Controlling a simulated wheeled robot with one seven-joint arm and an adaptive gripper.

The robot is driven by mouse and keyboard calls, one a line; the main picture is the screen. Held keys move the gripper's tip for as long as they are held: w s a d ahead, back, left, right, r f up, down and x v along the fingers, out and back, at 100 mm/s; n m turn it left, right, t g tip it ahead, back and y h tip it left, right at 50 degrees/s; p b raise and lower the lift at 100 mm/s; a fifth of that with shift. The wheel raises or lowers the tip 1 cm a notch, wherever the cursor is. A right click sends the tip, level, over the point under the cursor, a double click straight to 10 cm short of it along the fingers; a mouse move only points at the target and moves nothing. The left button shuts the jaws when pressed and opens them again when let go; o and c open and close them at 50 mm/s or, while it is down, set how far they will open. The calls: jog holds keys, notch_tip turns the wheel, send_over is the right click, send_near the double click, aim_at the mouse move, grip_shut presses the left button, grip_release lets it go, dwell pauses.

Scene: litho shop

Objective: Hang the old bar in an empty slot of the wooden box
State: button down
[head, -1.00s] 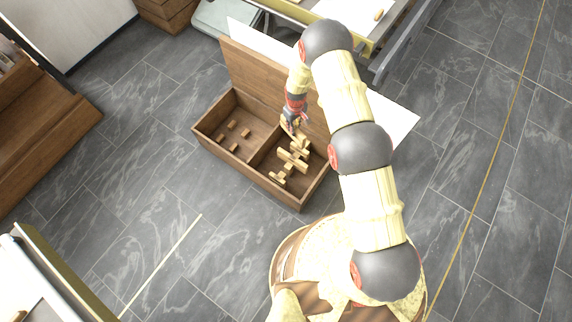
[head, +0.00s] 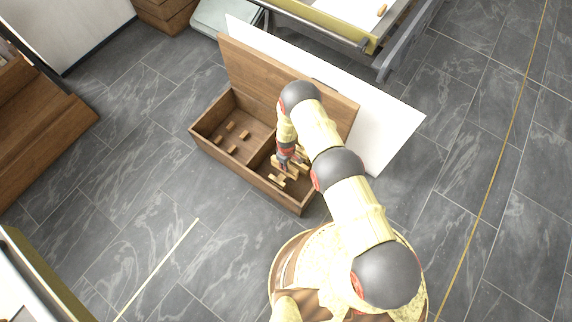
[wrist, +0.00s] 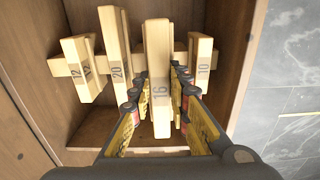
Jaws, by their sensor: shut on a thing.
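The wooden box (head: 245,174) stands open on the floor. Its right compartment holds several pale wooden bars, some hidden by my arm. In the wrist view, the bars marked 12 (wrist: 84,66), 20 (wrist: 115,50) and 10 (wrist: 202,66) hang side by side on a cross rail (wrist: 137,64). My gripper (wrist: 162,72) is shut on the bar marked 16 (wrist: 160,85), between bars 20 and 10. It also shows in the head view (head: 286,165), down in the right compartment. Whether bar 16 rests in a slot I cannot tell.
The left compartment holds several small wooden blocks (head: 232,149). The box's raised lid (head: 250,68) stands behind it, with a white panel (head: 380,125) beyond. A workbench (head: 340,22) is at the back. Tiled floor (head: 130,190) is clear to the left.

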jog(key=shift+f+b, duration=1.2)
jog(key=shift+f, duration=2.2)
jog(key=c, duration=1.6)
grip_release()
notch_tip(320, 180, up, 12)
jog(key=shift+f, duration=0.1)
